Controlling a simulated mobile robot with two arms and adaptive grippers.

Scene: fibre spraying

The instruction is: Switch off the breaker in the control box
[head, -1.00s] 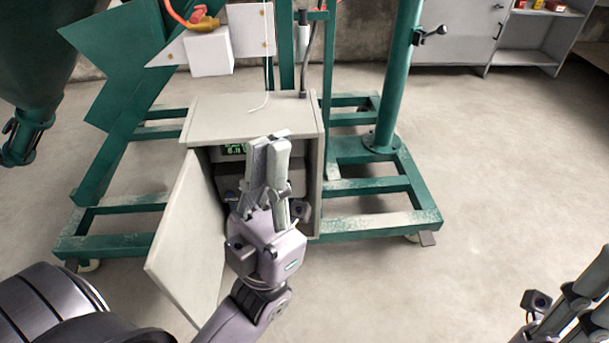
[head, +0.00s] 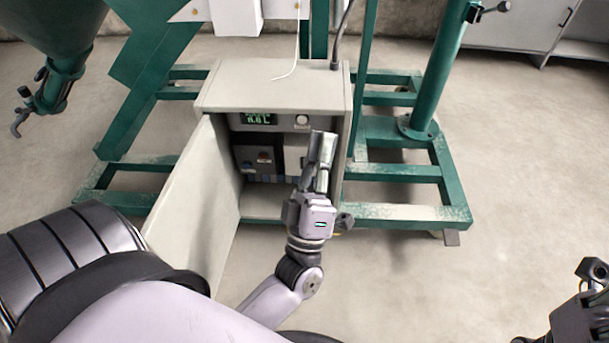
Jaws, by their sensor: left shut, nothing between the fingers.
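The control box (head: 275,88) is a pale grey cabinet on the green frame, and its door (head: 195,200) hangs open to the left. Inside I see a lit green display (head: 258,119), a round white knob or button beside it, and a dark breaker (head: 258,158) with small coloured parts at the left. My left gripper (head: 322,140) is shut and empty in front of the right side of the opening, covering part of the interior there. I cannot tell whether it touches anything.
The green steel frame (head: 405,212) surrounds the box, with a green post (head: 440,70) to the right. A dark cable enters the box top. A white cord hangs over it. A grey cabinet (head: 515,25) stands at the back right. The floor at the right is clear.

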